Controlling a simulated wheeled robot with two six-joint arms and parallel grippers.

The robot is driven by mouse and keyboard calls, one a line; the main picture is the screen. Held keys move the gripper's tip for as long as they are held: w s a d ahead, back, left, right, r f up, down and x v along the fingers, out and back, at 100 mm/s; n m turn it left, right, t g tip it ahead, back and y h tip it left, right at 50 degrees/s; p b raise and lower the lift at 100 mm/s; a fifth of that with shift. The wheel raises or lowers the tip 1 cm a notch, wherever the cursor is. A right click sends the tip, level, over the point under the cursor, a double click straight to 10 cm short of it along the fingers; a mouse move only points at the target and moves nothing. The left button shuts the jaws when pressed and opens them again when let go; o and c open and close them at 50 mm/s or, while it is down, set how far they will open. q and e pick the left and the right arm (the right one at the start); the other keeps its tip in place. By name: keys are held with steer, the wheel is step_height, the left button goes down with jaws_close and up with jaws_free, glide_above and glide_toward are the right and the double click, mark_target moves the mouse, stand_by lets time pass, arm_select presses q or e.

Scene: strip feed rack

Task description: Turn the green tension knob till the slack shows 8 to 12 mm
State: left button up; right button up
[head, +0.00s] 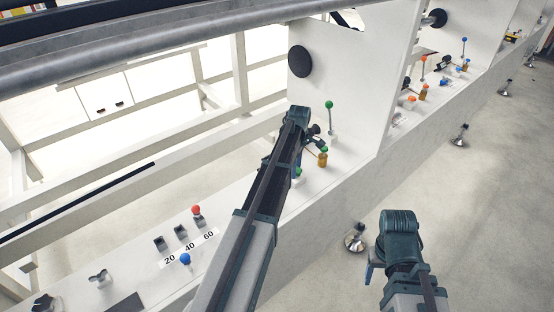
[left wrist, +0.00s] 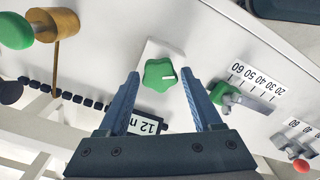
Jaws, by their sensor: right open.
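The green star-shaped tension knob (left wrist: 160,74) with a white mark sits on a pale square plate in the left wrist view. My left gripper (left wrist: 161,80) is open, with one finger on each side of the knob; I cannot tell whether the right-hand finger touches it. Below the knob, a small display (left wrist: 148,125) shows "12" and part of a letter; the gripper body hides the rest.
A green lever (left wrist: 240,98) beside a 20 to 60 scale (left wrist: 254,79) stands close right of the fingers. Red (head: 196,210) and blue (head: 185,259) ball levers stand nearer on the rack.

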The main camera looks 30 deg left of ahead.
arm_select(q)
steer(key=shift+r, duration=0.1)
step_height(320, 180, up, 6)
steer(key=p, duration=0.6)
steer(key=o, duration=0.3)
stand_by(0.4)
step_height(320, 180, up, 6)
steer(key=p, duration=0.6)
